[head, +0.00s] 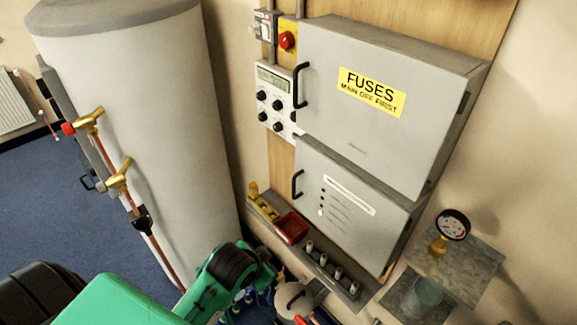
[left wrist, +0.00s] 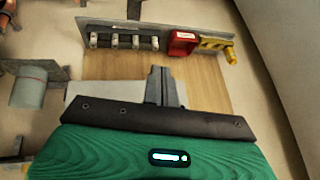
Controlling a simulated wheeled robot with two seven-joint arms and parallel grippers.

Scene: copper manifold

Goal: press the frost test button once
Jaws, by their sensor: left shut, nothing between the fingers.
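I cannot make out a button labelled frost test. A grey control panel (head: 276,98) with a small display and several black knobs is on the wooden backboard. Below the fuse box, a lower grey box (head: 350,190) has a black handle, a white label, and a column of small dots (head: 320,211) with unreadable text lines. My left arm reaches in below these boxes in the head view; its fingertips cannot be made out there. In the left wrist view, my left gripper (left wrist: 165,88) is shut and empty, in front of the wooden board. My right gripper is not in view.
A large grey fuse box (head: 385,100) and a red knob on yellow (head: 287,40) are above. A narrow shelf (head: 262,207) holds a red tray (head: 291,228), a yellow item and several metal clips. A gauge (head: 453,225) is right; a tall cylinder (head: 135,120) is left.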

